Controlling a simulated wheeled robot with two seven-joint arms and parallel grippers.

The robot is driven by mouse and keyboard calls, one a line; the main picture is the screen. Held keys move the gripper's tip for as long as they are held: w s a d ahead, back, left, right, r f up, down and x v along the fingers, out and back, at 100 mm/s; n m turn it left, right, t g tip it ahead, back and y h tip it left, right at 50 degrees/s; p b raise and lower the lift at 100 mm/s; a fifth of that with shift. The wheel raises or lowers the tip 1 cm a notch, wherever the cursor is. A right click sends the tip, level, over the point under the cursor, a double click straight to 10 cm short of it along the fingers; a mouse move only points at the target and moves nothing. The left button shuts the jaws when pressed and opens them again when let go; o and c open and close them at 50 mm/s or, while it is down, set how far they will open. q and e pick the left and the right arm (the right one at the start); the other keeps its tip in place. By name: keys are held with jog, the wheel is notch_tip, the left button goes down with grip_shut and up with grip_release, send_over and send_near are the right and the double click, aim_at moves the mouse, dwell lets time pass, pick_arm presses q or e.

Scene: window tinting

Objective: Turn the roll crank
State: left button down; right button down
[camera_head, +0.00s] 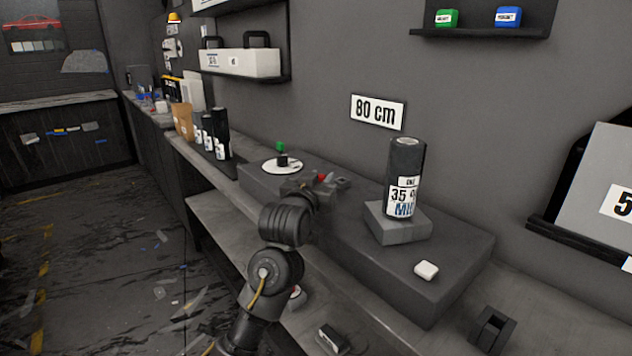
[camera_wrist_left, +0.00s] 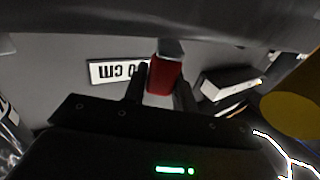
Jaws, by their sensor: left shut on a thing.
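My left gripper (camera_head: 326,182) is over the dark raised bench block, left of the film roll. It is shut on a small red knob (camera_head: 321,177), which looks like the crank's handle. In the left wrist view the red knob (camera_wrist_left: 162,78) sits between the two dark fingers, with a grey end above it. The rest of the crank is hidden or too dark to make out. A black film roll (camera_head: 406,158) labelled 35 % stands upright on a grey block (camera_head: 399,229). My right gripper is not in view.
A white disc (camera_head: 270,167) with a green-topped dark piece lies behind my gripper. Dark bottles (camera_head: 220,135) stand further left. An "80 cm" sign (camera_head: 378,111) hangs on the wall.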

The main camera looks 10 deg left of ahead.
pick_arm(q)
jog(key=c, duration=1.1)
grip_release()
jog(key=shift+s, duration=0.35)
jog(key=s, duration=0.4)
jog(key=shift+s+a+p, duration=0.25)
jog(key=shift+a+p, duration=0.1)
jog(key=shift+a, duration=0.05)
jog(key=shift+s+a+p, duration=0.15)
jog(key=shift+s+p, duration=0.1)
jog(key=shift+s, duration=0.65)
jog(key=shift+s+a+p, duration=0.2)
jog(key=shift+s+p, duration=0.1)
jog(key=shift+s, duration=0.65)
jog(key=shift+s+a+p, duration=0.15)
jog(key=shift+s+p, duration=0.1)
jog(key=shift+s, duration=0.65)
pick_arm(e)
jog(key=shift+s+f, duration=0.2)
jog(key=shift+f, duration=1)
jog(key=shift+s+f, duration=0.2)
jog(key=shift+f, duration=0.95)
